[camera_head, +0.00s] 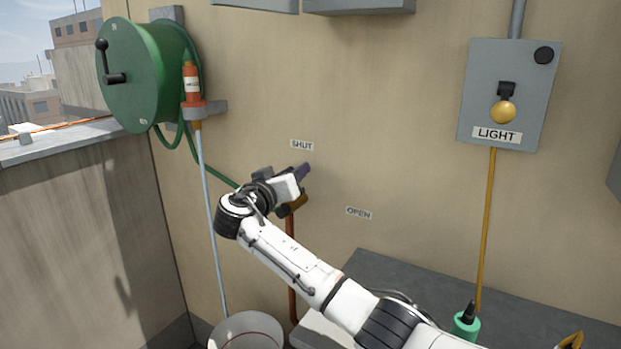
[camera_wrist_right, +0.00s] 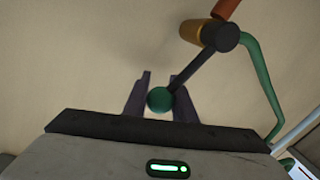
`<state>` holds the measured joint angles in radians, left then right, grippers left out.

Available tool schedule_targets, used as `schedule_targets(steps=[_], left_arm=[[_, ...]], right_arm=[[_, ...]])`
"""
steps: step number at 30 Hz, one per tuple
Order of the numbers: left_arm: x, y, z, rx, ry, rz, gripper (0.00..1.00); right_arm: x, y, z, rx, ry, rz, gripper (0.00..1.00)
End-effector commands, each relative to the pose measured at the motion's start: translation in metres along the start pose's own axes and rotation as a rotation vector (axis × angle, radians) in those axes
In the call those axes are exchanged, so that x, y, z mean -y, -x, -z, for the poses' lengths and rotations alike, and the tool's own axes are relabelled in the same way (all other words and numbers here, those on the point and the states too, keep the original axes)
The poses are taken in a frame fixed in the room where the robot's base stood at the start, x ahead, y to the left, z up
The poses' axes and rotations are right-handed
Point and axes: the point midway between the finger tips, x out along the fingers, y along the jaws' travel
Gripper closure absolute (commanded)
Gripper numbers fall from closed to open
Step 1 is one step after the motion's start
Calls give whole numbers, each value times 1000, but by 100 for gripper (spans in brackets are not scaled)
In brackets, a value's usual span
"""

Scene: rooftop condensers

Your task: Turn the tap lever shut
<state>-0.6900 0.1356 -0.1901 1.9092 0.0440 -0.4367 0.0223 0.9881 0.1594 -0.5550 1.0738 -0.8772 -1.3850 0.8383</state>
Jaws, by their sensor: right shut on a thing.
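The tap (camera_head: 297,203) is a brass body on a copper pipe on the wall, partly behind my right gripper. In the right wrist view the brass body (camera_wrist_right: 191,32) carries a dark hub and a dark lever (camera_wrist_right: 198,72) ending in a green ball (camera_wrist_right: 160,99). My right gripper (camera_head: 302,171) is shut on the lever's ball end, the ball between its dark fingers (camera_wrist_right: 159,95). In the head view the gripper hides most of the lever. The fingers are just below the SHUT label (camera_head: 302,145); the OPEN label (camera_head: 358,212) is lower right. My left gripper is out of view.
A green hose reel (camera_head: 140,75) hangs at upper left. An orange nozzle (camera_head: 192,85) points down, with a pale blue line like water (camera_head: 209,215) reaching a white bucket (camera_head: 246,332). A grey bench (camera_head: 400,275) lies below my arm. A LIGHT box (camera_head: 510,70) is at right.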

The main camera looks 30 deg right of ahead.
Motion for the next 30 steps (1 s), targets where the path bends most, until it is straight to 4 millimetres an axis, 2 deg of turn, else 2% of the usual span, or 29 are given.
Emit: schedule_targets(steps=[12, 27, 28, 30], left_arm=[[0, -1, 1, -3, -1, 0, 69], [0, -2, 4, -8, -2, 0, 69], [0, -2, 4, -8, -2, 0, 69], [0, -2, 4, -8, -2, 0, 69]], right_arm=[[16, -3, 6, 34, 189, 4, 100], [17, -3, 7, 36, 214, 4, 100], [17, -3, 7, 36, 214, 4, 74], [17, -3, 7, 36, 213, 4, 62]])
